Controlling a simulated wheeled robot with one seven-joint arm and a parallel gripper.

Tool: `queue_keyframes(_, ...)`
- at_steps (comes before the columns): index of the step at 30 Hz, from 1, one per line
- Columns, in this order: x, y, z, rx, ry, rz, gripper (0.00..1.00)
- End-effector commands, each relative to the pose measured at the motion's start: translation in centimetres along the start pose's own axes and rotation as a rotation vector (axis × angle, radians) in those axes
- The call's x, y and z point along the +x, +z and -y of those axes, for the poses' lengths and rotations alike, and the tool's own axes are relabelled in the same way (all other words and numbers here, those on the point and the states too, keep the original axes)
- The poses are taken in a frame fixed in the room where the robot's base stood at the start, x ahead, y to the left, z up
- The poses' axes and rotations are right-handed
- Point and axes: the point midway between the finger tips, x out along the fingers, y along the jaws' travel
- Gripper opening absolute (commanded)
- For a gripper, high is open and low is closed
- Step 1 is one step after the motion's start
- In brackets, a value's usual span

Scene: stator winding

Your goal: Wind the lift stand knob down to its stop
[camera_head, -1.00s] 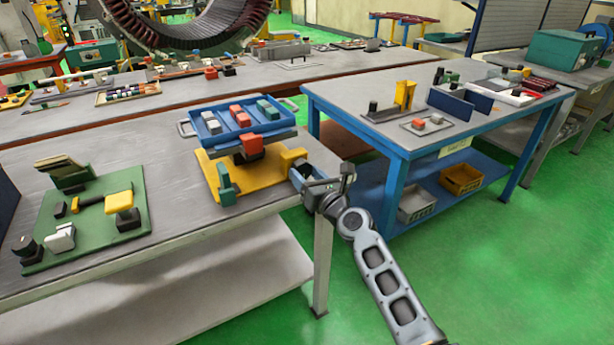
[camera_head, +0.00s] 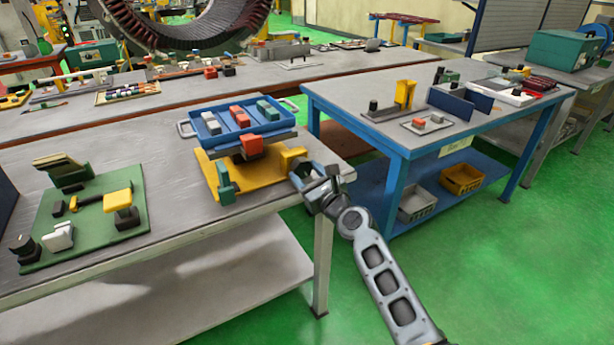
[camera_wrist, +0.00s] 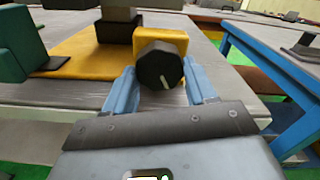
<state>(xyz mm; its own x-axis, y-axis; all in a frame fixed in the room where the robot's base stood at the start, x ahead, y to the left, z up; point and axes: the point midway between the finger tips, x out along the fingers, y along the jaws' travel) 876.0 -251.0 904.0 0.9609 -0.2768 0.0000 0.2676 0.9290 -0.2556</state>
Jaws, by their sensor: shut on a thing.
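The lift stand has a yellow base (camera_head: 255,182) on the grey bench and carries a blue tray (camera_head: 212,139) with red and grey-green blocks. Its dark faceted knob (camera_wrist: 162,66) shows in the wrist view, with a white line on its face, in front of a yellow housing (camera_wrist: 174,38). My gripper (camera_head: 298,172) reaches the stand's right side from the front right. In the wrist view its two blue fingers (camera_wrist: 161,88) stand on either side of the knob and are shut on it. The white line points down, leaning slightly right.
A green fixture board (camera_head: 108,235) lies on the bench at the left. A blue-framed table (camera_head: 345,100) with small parts stands to the right, across a gap of green floor. A green block (camera_head: 225,183) is at the stand's front left.

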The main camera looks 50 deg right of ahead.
Motion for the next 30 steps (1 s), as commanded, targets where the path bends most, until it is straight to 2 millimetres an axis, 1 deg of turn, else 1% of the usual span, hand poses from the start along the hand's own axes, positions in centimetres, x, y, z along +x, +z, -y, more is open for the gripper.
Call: queue_keyframes(30, -0.02, -0.18, 0.01, -0.966, 0.000, 0.001, 0.26)
